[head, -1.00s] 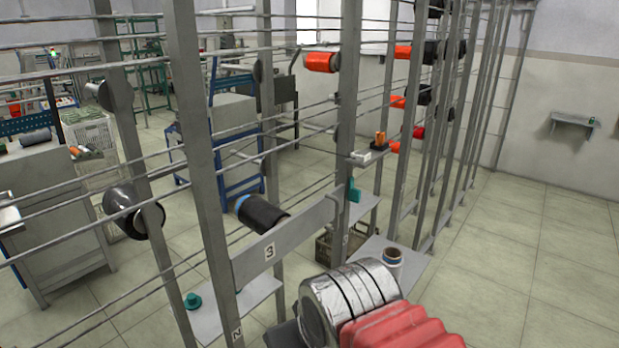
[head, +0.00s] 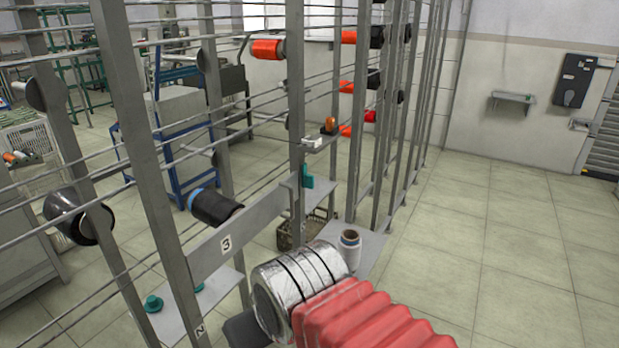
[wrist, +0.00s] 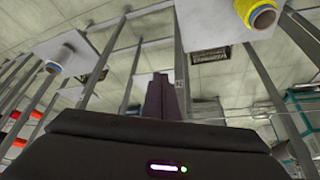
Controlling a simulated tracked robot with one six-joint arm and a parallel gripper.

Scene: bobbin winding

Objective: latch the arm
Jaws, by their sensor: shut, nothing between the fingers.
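A grey flat arm marked 3 (head: 252,228) slants up to the right across the thread stand, from a near post to a farther post. Its far end lies close to a teal piece (head: 307,178) on the farther post (head: 297,110). I cannot tell whether the two are engaged. In the wrist view, my gripper (wrist: 159,90) has its dark fingers together and empty, pointing towards the stand's posts. In the head view my own silver and red arm covers the lower middle, and the fingers are hidden.
Another shelf below holds a teal peg (head: 153,304). A black bobbin (head: 214,207) sits just behind the arm. Posts and rods crowd the left; floor on the right is clear.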

